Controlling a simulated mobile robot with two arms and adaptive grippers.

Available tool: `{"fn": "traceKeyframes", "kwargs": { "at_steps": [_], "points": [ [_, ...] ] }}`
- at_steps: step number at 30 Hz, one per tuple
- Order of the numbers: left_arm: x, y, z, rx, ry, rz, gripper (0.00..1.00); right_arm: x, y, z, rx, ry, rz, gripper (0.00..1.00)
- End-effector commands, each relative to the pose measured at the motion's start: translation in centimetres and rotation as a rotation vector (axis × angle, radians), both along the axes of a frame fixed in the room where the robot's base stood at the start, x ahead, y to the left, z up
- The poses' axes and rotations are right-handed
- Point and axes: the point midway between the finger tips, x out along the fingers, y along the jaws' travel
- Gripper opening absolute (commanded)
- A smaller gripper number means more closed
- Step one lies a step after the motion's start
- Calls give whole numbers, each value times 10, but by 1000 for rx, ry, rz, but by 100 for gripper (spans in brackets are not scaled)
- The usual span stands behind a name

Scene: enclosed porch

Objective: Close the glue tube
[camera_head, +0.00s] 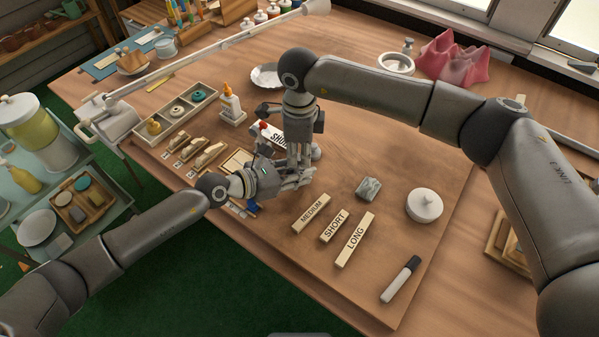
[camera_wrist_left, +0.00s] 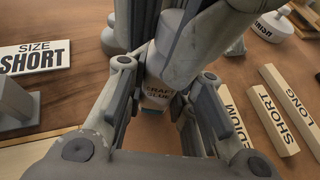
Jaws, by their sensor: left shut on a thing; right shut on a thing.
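The glue tube (camera_wrist_left: 157,90), pale with "CRAFT GLUE" lettering, stands between my left gripper's fingers in the left wrist view. My left gripper (camera_head: 296,183) is shut on it just above the board; the gripper also shows in the left wrist view (camera_wrist_left: 157,108). My right gripper (camera_head: 300,168) reaches down from above and is shut at the tube's upper end. Its fingers fill the top of the left wrist view and cover that end, so I cannot see the cap or whether it is seated. In the head view the grippers hide the tube.
A SIZE SHORT sign (camera_wrist_left: 35,57) stands close to the grippers. MEDIUM (camera_head: 311,213), SHORT (camera_head: 334,227) and LONG (camera_head: 355,241) blocks, a grey block (camera_head: 368,189), a lidded white pot (camera_head: 424,206) and a marker (camera_head: 401,279) lie to the right. A glue bottle (camera_head: 232,108) stands behind.

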Motion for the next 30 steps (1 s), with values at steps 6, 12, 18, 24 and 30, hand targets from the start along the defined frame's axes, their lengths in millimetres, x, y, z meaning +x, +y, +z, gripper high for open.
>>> {"fn": "traceKeyframes", "kwargs": {
  "at_steps": [6,12,18,24,30],
  "points": [
    [0,0,0,0,0,0,0,0,0,0,0,1,-362,0],
    [0,0,0,0,0,0,0,0,1,-1,0,1,-700,0],
    [0,0,0,0,0,0,0,0,1,-1,1,0,-1036,0],
    [0,0,0,0,0,-1,0,1,1,0,1,-1,-1229,0],
    [0,0,0,0,0,-1,0,1,0,0,1,-1,-1225,29]
  ]
}}
